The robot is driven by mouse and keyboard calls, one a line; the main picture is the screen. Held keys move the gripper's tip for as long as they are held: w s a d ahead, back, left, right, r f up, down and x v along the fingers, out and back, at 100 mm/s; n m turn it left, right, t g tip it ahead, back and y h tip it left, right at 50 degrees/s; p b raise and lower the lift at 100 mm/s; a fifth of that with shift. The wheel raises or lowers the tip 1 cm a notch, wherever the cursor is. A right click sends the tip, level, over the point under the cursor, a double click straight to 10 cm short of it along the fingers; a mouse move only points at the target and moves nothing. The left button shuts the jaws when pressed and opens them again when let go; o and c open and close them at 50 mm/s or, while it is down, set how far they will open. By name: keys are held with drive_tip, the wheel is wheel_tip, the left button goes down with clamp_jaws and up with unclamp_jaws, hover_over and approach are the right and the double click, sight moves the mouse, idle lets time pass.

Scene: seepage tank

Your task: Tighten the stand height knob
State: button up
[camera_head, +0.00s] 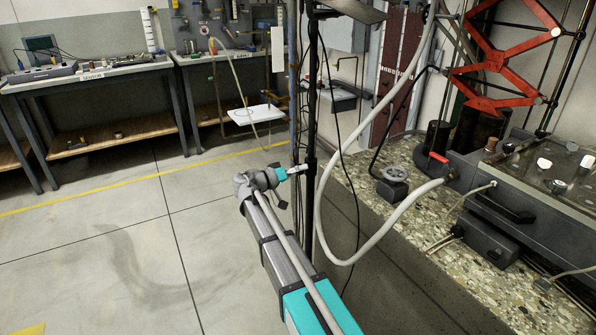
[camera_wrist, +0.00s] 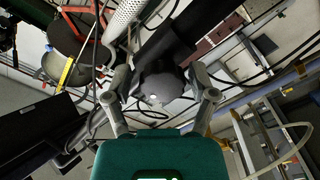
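The stand is a thin black upright pole (camera_head: 312,110) in the middle of the head view. My gripper (camera_head: 298,171) is beside the pole, partway up it, at the end of my grey and teal arm. In the wrist view a dark grey rounded knob (camera_wrist: 160,82) sits between the two grey fingers of my gripper (camera_wrist: 160,86). The fingers are spread, and gaps show between them and the knob on both sides. The knob is too small or hidden to make out in the head view.
A pale hose (camera_head: 320,215) loops just right of the pole, and a thin black cable hangs near it. A gravel-topped bench (camera_head: 400,215) with a dark tank (camera_head: 540,205) stands right. Workbenches (camera_head: 90,75) line the back wall. The floor at left is clear.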

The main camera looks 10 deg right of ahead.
drive_tip(key=shift+a, duration=0.2)
idle(0.3)
drive_tip(key=v, duration=1.1)
drive_tip(key=shift+a, duration=0.3)
drive_tip(key=shift+s+r, duration=0.1)
